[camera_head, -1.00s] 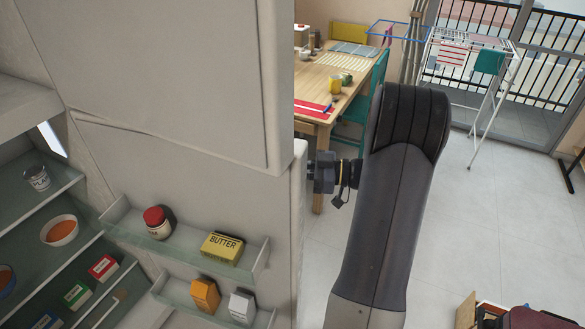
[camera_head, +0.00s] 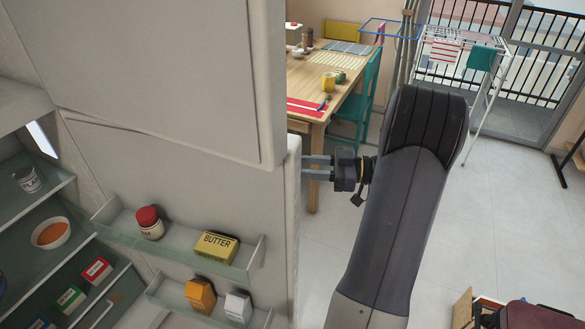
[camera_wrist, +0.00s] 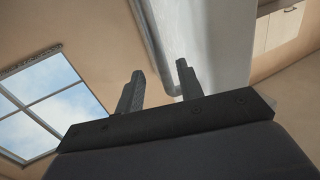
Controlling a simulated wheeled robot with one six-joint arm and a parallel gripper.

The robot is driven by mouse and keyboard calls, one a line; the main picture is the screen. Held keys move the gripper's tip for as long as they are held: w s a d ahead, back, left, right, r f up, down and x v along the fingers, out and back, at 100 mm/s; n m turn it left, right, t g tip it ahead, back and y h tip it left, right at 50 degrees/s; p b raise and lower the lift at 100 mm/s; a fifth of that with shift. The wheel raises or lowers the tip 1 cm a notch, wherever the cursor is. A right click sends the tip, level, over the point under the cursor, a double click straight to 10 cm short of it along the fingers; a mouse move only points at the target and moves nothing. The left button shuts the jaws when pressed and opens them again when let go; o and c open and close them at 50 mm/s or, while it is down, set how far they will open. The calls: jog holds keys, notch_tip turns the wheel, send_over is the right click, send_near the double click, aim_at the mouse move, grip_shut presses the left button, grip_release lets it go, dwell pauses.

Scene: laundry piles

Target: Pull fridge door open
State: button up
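The fridge door (camera_head: 150,170) stands open, its inner side facing the head camera, with door racks (camera_head: 180,250) holding a red-lidded jar (camera_head: 149,223) and a yellow butter pack (camera_head: 216,246). The fridge interior with its shelves (camera_head: 60,195) shows at left. My gripper (camera_head: 304,167) is just right of the door's edge. In the wrist view my gripper (camera_wrist: 159,75) is open, with the pale door (camera_wrist: 215,40) beyond the fingers.
A wooden table (camera_head: 318,75) with small items and a teal chair (camera_head: 368,90) stand behind. A drying rack (camera_head: 480,75) is by the balcony door. A box (camera_head: 463,308) and a dark red object (camera_head: 535,316) lie at lower right. The floor between is clear.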

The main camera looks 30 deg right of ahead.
jog(key=v, duration=0.4)
jog(key=shift+s+d+b, duration=0.2)
jog(key=shift+d+b, duration=0.1)
jog(key=shift+d, duration=0.05)
jog(key=shift+a, duration=0.1)
jog(key=p+x, duration=0.2)
jog(key=x, duration=0.8)
jog(key=shift+s+a, duration=0.15)
jog(key=shift+a, duration=0.45)
